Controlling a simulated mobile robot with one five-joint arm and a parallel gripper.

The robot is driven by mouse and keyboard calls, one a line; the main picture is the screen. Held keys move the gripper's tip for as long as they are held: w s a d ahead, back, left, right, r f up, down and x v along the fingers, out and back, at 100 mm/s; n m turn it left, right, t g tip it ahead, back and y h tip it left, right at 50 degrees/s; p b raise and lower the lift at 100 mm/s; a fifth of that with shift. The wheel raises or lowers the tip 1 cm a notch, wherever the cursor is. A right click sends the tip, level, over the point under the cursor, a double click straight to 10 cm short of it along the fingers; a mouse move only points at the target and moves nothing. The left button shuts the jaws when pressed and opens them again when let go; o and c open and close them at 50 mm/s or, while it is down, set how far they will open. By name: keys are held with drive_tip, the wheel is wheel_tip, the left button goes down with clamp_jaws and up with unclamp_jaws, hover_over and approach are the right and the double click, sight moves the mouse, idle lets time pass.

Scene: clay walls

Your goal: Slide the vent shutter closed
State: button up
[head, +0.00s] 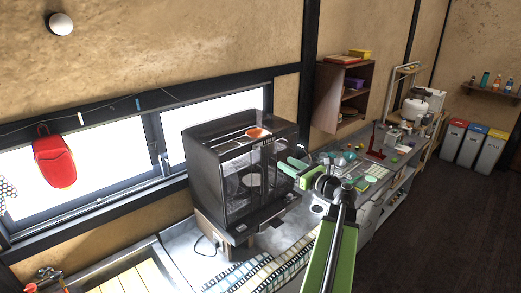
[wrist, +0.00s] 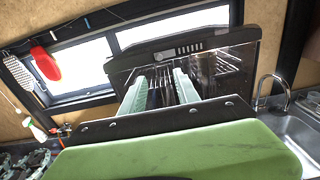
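A black box-shaped oven (head: 225,175) with glass sides stands on the counter under the window. In the wrist view the oven (wrist: 215,40) faces me, with a slotted vent strip (wrist: 188,50) on its top front band. I cannot tell for sure whether this is the vent shutter, or how far it is open. My gripper (head: 293,170) is in front of the oven's right side in the head view. In the wrist view my gripper (wrist: 158,88) has its two pale green fingers apart, with nothing between them. The oven's racks show behind them.
A red mitt (head: 54,160) hangs by the window. A wooden shelf (head: 340,95) is on the wall right of the oven. The long counter (head: 345,165) holds many small things. A sink (wrist: 300,130) is at the right. Dark floor (head: 440,220) is clear at right.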

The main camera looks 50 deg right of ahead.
sight(260, 146)
drive_tip(key=w+d, duration=0.1)
drive_tip(key=w, duration=1.4)
drive_tip(key=shift+w, duration=0.2)
clamp_jaws()
idle(0.6)
